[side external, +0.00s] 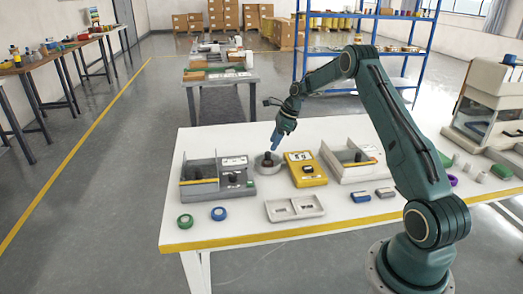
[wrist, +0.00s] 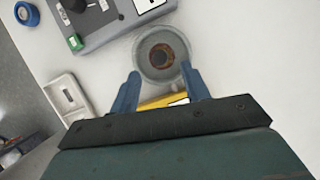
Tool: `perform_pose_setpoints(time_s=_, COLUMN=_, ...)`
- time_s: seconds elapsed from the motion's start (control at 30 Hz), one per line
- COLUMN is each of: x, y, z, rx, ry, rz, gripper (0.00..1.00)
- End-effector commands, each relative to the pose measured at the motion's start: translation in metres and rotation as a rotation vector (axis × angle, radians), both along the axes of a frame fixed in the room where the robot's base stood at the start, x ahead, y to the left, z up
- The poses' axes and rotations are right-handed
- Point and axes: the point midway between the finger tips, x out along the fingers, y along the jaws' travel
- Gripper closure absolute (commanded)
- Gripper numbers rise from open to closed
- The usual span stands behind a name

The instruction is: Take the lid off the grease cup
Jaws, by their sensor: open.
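The grease cup (side external: 262,170) is a round grey cup on the white table, between the grey unit and the yellow unit. A dark upright knob shows at its middle in the side view. In the wrist view the cup (wrist: 145,62) is a grey disc with a brown ring and dark centre. I take the knobbed top as the lid, though its edge is not clear. My gripper (side external: 275,145) is just above the knob, pointing down. In the wrist view my gripper (wrist: 161,70) has its blue fingers apart, near the cup's lower left and lower right edges, with nothing between them clearly held.
A grey unit (side external: 236,186) stands close left of the cup, and a yellow unit (side external: 305,168) close right. Green and blue rings (side external: 218,213) lie front left.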

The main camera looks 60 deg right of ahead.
Motion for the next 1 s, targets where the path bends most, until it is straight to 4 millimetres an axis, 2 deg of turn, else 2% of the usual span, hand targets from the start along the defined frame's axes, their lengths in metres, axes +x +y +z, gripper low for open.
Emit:
perform_pose_setpoints(time_s=0.27, x=0.002, y=0.001, z=-0.005, rx=0.0, ry=0.0, rz=0.0, gripper=0.53)
perform_pose_setpoints(time_s=0.7, x=0.015, y=0.011, z=-0.045, rx=0.0, ry=0.0, rz=0.001, gripper=0.53)
perform_pose_setpoints(time_s=1.0, x=0.017, y=0.011, z=-0.048, rx=-0.001, ry=-0.001, rz=0.0, gripper=0.53)
